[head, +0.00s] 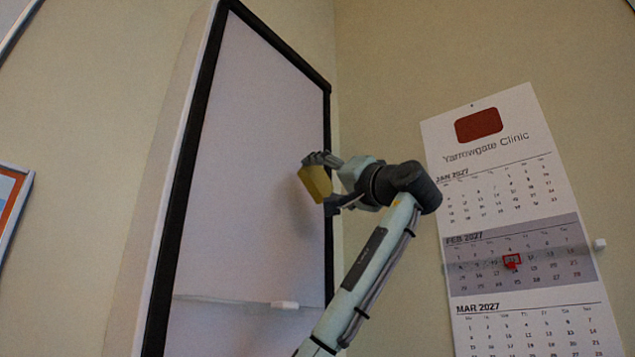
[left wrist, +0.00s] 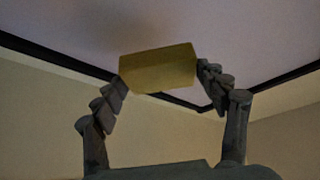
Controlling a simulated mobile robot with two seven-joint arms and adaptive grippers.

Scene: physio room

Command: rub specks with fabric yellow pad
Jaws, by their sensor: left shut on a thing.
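The yellow pad (head: 314,183) is a small block held at the board's right part. My left gripper (head: 321,184) is shut on it, one finger at each end. The left wrist view also shows the pad (left wrist: 158,68) between the two fingers, in front of the pale board (left wrist: 130,22). The board (head: 255,130) is white with a black frame. I cannot tell whether the pad touches its face. I can make out no specks; the pad and gripper hide part of the board. My right gripper is not in view.
A thin strip with a small white block (head: 284,304) crosses the board's lower part. A paper calendar (head: 480,160) with a red marker (head: 512,261) hangs on the wall to the right. A framed picture (head: 10,215) is at the far left.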

